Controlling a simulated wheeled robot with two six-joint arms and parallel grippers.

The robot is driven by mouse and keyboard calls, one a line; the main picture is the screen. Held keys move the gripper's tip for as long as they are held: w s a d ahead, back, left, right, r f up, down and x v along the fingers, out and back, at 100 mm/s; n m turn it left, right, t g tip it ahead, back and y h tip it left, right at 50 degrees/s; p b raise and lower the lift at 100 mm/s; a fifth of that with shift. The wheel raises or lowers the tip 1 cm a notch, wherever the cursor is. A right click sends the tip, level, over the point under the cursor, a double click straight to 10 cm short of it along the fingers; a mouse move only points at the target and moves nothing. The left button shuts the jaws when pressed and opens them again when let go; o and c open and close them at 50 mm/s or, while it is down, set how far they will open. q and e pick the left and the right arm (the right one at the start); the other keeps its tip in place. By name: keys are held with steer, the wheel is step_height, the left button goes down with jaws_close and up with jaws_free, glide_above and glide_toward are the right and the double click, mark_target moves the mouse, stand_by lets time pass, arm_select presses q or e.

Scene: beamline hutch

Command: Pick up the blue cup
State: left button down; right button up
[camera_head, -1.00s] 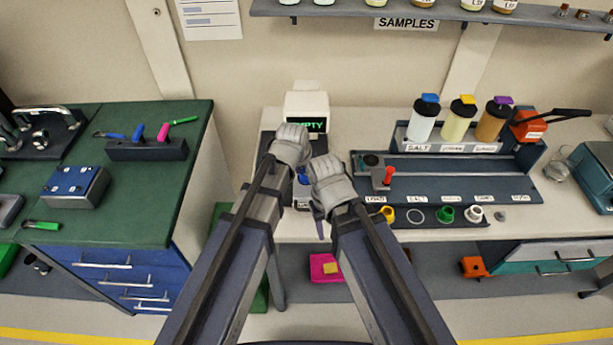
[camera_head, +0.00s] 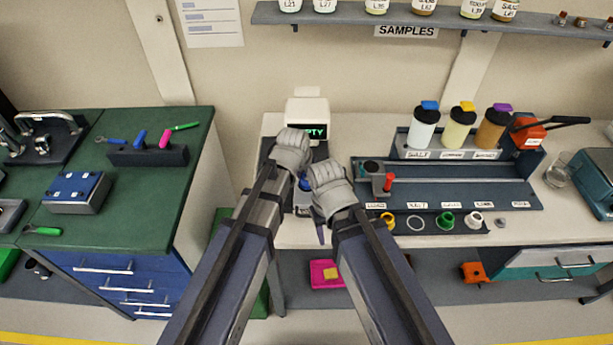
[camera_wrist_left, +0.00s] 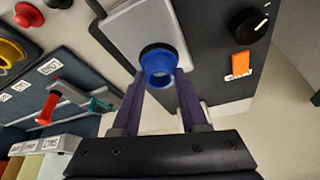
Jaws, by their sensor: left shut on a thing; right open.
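The blue cup (camera_wrist_left: 158,68) is between the two purple fingers of my left gripper (camera_wrist_left: 160,82) in the left wrist view. The gripper is shut on it. The cup is over a light grey plate (camera_wrist_left: 128,35); I cannot tell whether it touches the plate. In the head view only a small blue part of the cup (camera_head: 305,184) shows between my two grey wrists, and the left fingers are mostly hidden. My right gripper (camera_head: 320,235) is open beside it to the right, with a purple finger pointing down.
A white device (camera_head: 307,112) with a partly hidden green display stands just behind. To the right is a dark rack (camera_head: 455,194) with a red-handled tool (camera_head: 388,182) and several coloured rings in front. Three capped bottles stand behind it. A green-topped bench (camera_head: 110,215) is at left.

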arm_select(q)
step_height(320, 180, up, 9)
steer(key=p, duration=0.8)
steer(key=shift+r+p, duration=0.2)
steer(key=shift+p, duration=0.2)
steer(key=shift+f, duration=0.1)
step_height(320, 180, down, 4)
steer(key=b, duration=0.4)
stand_by(0.7)
